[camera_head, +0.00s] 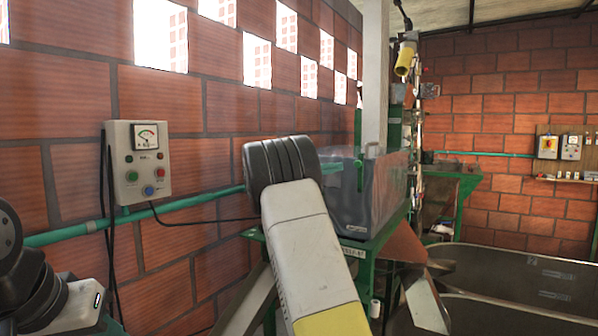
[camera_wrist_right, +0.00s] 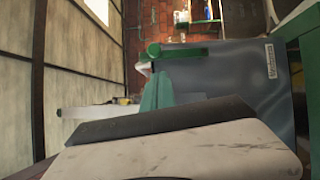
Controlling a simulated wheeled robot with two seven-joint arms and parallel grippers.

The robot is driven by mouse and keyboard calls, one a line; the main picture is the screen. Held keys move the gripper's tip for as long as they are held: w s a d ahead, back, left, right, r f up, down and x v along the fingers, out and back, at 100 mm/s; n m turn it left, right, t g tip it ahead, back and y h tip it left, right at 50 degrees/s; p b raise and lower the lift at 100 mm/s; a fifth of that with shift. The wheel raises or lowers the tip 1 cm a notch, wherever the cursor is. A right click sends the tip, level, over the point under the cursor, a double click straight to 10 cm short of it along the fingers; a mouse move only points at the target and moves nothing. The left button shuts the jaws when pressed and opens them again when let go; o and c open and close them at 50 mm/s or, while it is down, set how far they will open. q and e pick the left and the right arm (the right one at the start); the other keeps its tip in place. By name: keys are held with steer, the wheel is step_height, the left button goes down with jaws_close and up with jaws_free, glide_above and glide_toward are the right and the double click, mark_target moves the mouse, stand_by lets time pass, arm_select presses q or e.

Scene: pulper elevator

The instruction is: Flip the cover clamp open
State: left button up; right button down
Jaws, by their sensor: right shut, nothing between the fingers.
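The green cover clamp (camera_head: 360,171) stands upright as a slim bar against the grey pulper cover (camera_head: 386,180). In the right wrist view the clamp (camera_wrist_right: 182,52) lies across the picture, with a rounded end at its left, beside the grey cover (camera_wrist_right: 235,85). My right gripper (camera_head: 338,168) is largely hidden behind my dark wrist; its teal fingers point right, just left of the clamp. In the wrist view the shut fingers (camera_wrist_right: 157,78) end close to the clamp's rounded end, with nothing between them. I cannot tell whether they touch it. My left gripper is out of view.
A control box (camera_head: 139,162) hangs on the brick wall at left, above a green pipe (camera_head: 180,203). A white post (camera_head: 375,75) rises behind the cover. Grey tanks (camera_head: 520,278) fill the lower right. My right forearm hides part of the machine's frame.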

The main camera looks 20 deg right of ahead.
mark_target(360, 165)
steer(key=shift+s+d+r, duration=0.15)
steer(key=shift+s+d, duration=0.35)
steer(key=shift+d, duration=0.05)
steer(key=shift+s+d+r, duration=0.15)
steer(key=shift+s+d, duration=0.3)
steer(key=shift+d, duration=0.1)
steer(key=shift+s+d+r+m+y, duration=0.2)
steer(key=shift+s+d+m+y, duration=0.15)
steer(key=shift+m, duration=0.25)
steer(key=shift+s+d+r+m+y, duration=0.25)
steer(key=shift+s+d+m+y, duration=0.45)
steer(key=shift+m, duration=0.4)
steer(key=shift+s+d+f+m+t+y, duration=0.25)
steer(key=shift+s+d+m+y, duration=0.3)
steer(key=shift+s+m+y, duration=0.2)
steer(key=shift+s+d+f+m+t+y, duration=0.15)
steer(key=shift+s+d+f+m+y, duration=0.1)
steer(key=shift+s+d+m+y, duration=0.5)
steer(key=shift+s+d+f+m+t+y, duration=0.25)
steer(key=shift+s+m+y, duration=0.35)
steer(key=shift+m, duration=0.3)
